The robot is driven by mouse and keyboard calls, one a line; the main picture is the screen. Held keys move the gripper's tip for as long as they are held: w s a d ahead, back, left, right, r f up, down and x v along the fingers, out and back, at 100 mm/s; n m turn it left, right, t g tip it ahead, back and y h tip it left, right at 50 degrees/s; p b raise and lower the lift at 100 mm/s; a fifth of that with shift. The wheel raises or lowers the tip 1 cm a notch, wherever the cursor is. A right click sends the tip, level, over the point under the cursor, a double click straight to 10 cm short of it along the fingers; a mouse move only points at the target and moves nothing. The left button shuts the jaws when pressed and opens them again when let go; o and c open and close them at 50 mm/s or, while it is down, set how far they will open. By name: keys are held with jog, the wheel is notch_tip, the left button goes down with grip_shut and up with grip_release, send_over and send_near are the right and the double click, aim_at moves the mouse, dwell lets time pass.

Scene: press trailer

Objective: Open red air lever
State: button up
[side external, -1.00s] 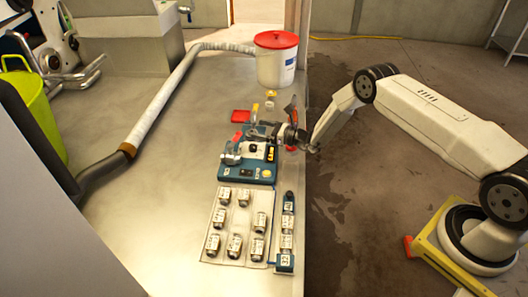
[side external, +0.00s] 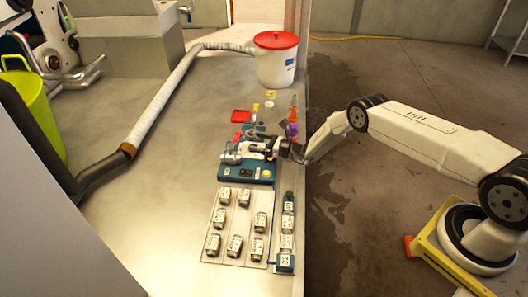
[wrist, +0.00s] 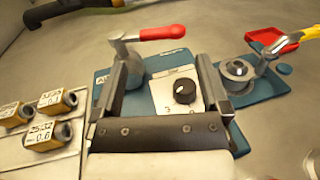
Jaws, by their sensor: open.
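The red lever (wrist: 163,32) is in the wrist view, a red grip pointing right from a grey metal post on a blue base plate (wrist: 103,87). It lies just beyond my gripper's fingertips (wrist: 163,62). The fingers are open and apart, with nothing seen between them but the white panel with a black knob (wrist: 184,92) below. In the side view my gripper (side external: 274,148) hangs over the blue device (side external: 235,172).
Labelled metal fittings (wrist: 47,133) sit left of the device in the wrist view. A second blue base with a round metal part (wrist: 238,70) and a red tray (wrist: 272,36) stand right.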

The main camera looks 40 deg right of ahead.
aim_at(239, 137)
jog(key=shift+x, duration=3.25)
grip_shut()
